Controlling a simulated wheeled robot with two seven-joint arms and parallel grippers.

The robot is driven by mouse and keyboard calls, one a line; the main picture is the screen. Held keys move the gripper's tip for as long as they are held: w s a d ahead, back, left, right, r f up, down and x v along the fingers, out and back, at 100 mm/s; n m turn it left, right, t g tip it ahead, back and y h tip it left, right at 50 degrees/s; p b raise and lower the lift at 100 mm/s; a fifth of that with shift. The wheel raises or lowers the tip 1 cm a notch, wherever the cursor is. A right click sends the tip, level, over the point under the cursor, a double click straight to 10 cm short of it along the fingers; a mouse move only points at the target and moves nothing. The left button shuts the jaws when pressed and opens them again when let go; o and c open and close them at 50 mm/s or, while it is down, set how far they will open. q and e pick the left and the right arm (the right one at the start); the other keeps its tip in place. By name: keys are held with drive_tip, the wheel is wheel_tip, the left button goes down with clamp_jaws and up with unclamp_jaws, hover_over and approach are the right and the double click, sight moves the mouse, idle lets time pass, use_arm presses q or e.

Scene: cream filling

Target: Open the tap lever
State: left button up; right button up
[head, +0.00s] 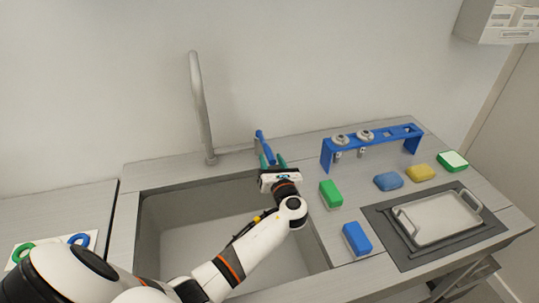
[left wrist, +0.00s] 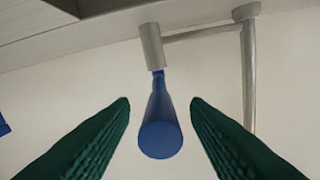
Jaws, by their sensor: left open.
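The blue tap lever (head: 261,138) stands at the back edge of the sink, to the right of the tall grey tap spout (head: 200,105). In the left wrist view the lever (left wrist: 160,132) has a round blue end and joins a grey metal tap body (left wrist: 152,45). My left gripper (head: 273,161) is open and empty at the lever. Its two green fingers stand on either side of the lever, with a visible gap on both sides. The gripper partly hides the lever's lower part in the head view. My right gripper is not in view.
The sink (head: 190,230) lies below my left arm. To its right are a green block (head: 330,194), a blue block (head: 356,239), a blue rack (head: 375,142), blue and yellow sponges (head: 388,181) and a metal tray (head: 440,217). The wall stands close behind the tap.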

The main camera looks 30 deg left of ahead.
sight(265, 147)
use_arm(q)
drive_tip(key=shift+x, duration=1.15)
clamp_jaws()
